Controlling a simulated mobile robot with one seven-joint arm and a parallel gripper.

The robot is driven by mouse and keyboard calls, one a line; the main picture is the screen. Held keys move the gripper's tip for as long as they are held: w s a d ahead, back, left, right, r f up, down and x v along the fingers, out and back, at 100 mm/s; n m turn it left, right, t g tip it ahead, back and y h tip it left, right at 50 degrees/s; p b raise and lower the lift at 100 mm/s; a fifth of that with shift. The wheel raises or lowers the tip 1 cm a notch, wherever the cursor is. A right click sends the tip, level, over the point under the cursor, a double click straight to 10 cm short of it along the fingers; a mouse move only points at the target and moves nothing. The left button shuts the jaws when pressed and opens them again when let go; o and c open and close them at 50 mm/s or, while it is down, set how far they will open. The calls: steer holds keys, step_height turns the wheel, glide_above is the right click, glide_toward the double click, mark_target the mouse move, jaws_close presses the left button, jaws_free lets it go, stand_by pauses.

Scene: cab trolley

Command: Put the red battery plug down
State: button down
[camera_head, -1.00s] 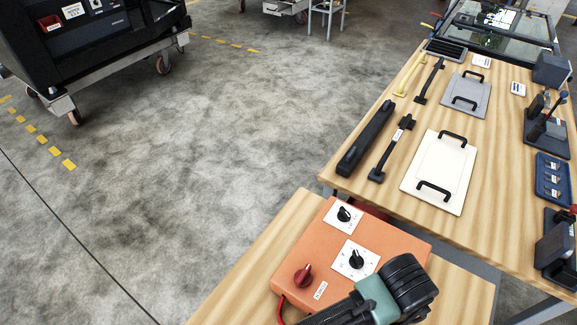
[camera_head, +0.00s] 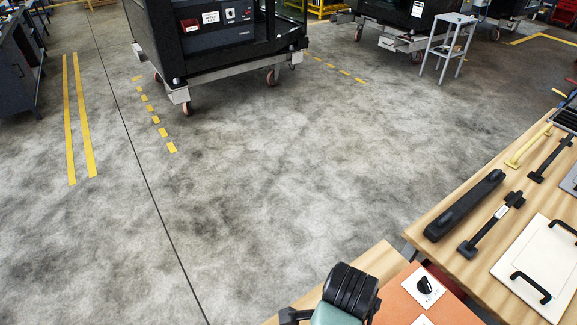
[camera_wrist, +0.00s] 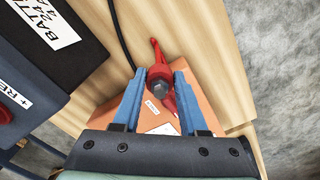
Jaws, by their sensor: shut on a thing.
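The red battery plug (camera_wrist: 161,68) is between the fingertips of my gripper (camera_wrist: 160,88) in the wrist view. The blue fingers are closed on it from both sides. A grey round end of it faces the camera, and red parts stick out above and below. It is over the orange box (camera_wrist: 112,108); I cannot tell whether it touches the box or the wood. In the head view my wrist shows at the bottom, but the fingers and the plug are hidden.
A dark battery box (camera_wrist: 60,75) with white labels stands at left in the wrist view. A black cable (camera_wrist: 122,35) runs near the plug. In the head view the orange box (camera_head: 392,310) is on a wooden bench beside a wooden table of parts. Open floor (camera_head: 270,170) lies left.

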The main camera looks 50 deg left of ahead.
steer(key=s+a+f+m, duration=0.1)
steer(key=s+a+f, duration=0.25)
steer(key=s, duration=0.55)
steer(key=f, duration=0.6)
steer(key=f+p, duration=0.1)
steer(key=f, duration=0.2)
steer(key=shift+a, duration=0.4)
steer(key=shift+f, duration=0.15)
steer(key=shift+c, duration=2.2)
jaws_free()
